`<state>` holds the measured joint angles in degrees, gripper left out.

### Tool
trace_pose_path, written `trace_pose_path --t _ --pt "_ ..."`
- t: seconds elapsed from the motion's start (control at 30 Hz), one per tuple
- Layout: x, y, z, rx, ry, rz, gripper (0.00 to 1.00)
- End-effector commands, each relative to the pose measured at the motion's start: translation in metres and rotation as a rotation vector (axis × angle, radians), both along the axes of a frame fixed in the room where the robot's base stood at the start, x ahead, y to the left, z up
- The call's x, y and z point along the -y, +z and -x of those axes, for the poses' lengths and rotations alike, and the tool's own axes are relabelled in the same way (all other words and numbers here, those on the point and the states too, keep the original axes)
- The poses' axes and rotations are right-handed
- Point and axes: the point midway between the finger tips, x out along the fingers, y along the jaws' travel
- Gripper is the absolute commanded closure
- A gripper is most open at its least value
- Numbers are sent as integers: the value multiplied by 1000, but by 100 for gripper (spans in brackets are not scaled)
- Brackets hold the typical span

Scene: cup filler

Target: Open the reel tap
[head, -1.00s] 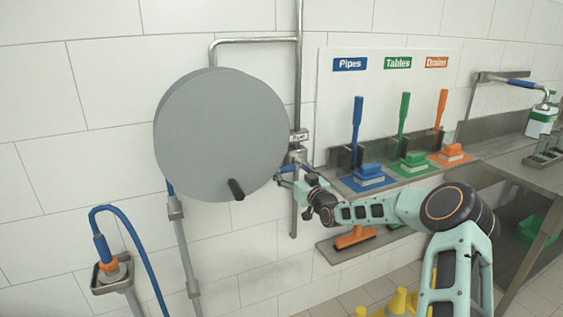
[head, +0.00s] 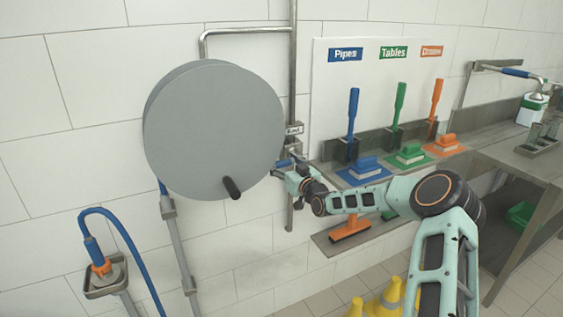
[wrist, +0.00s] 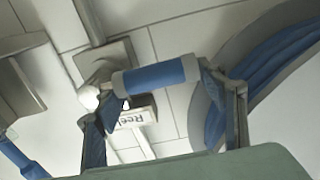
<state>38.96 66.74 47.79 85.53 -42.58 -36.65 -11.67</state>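The reel tap has a blue lever handle (wrist: 150,76) on a grey metal body (wrist: 103,68). In the head view the blue handle (head: 285,162) shows small at the lower right edge of the big grey hose reel (head: 214,130), by the vertical pipe. My gripper (head: 282,174) is right at it, just below the handle. In the wrist view my gripper's two fingers (wrist: 165,105) stand wide apart, with the handle lying across between their tips. I cannot tell whether either finger touches it.
A white label reading "Reel" (wrist: 132,119) is behind the handle. Blue hose coils (wrist: 270,65) are close at the right in the wrist view. A shelf with brushes (head: 362,170) stands right of the tap. Yellow cones (head: 388,300) are on the floor below my arm.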

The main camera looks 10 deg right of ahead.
Motion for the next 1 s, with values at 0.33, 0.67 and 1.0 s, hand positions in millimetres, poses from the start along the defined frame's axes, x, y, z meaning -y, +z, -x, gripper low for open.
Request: trace_pose_path --t 0.33,0.67,1.0 --pt "0 0 0 0 0 0 76" --pt "0 -3 0 6 0 17 87" --pt "-2 -19 0 59 1 170 87"
